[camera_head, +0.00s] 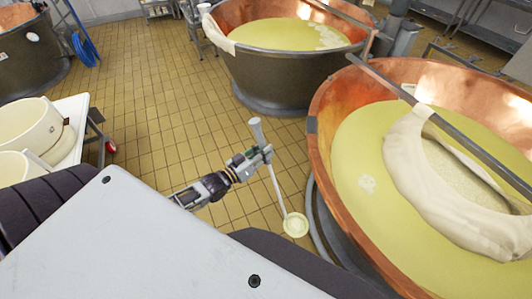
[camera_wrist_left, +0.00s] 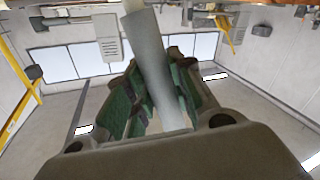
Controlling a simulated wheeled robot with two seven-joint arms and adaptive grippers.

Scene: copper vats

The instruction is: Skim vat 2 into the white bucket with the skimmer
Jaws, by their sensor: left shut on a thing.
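My left gripper (camera_head: 260,156) is shut on the skimmer's pale handle (camera_head: 257,131). The skimmer hangs down, its round pale head (camera_head: 295,225) in front of the floor, left of the near copper vat (camera_head: 345,97). The handle also passes between the fingers in the left wrist view (camera_wrist_left: 158,65). No numbers are readable. My right gripper is not in view.
Cream tubs (camera_head: 28,133) stand on a white surface (camera_head: 76,115) at the left; I cannot tell whether one is the bucket. A grey bar (camera_head: 440,125) crosses the near vat. Tiled floor (camera_head: 165,125) is open between tubs and vats. A blue hose (camera_head: 85,48) hangs at back left.

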